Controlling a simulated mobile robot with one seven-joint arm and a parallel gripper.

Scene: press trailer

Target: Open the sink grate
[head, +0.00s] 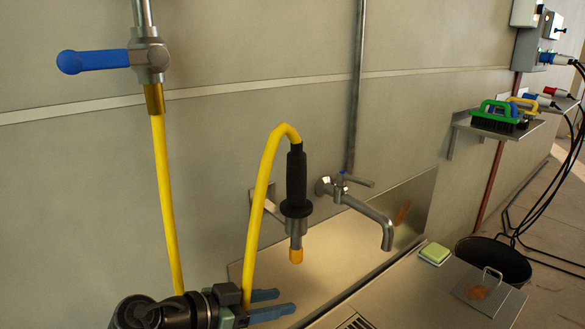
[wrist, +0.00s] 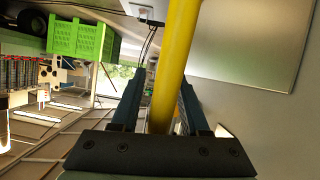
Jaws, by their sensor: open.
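A dark slotted grate (head: 355,322) shows at the bottom edge of the head view, set in the steel sink top (head: 410,300); most of it is cut off. A small square plate with a raised wire handle (head: 490,281) and a brown stain lies further right on the same top. My gripper (head: 280,302) is open, with blue fingers pointing right, at the lower left and left of the grate. In the wrist view, the yellow hose (wrist: 173,65) runs between the fingers (wrist: 158,105) in the picture; I cannot tell whether it touches them. The grate is not seen there.
The yellow hose hangs by my gripper, with a black-handled nozzle (head: 296,185) on the wall. A steel tap (head: 365,217) juts over the sink. A green-yellow sponge (head: 435,253) lies on the top. A black bucket (head: 495,260) stands behind it. A brush shelf (head: 505,128) is right.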

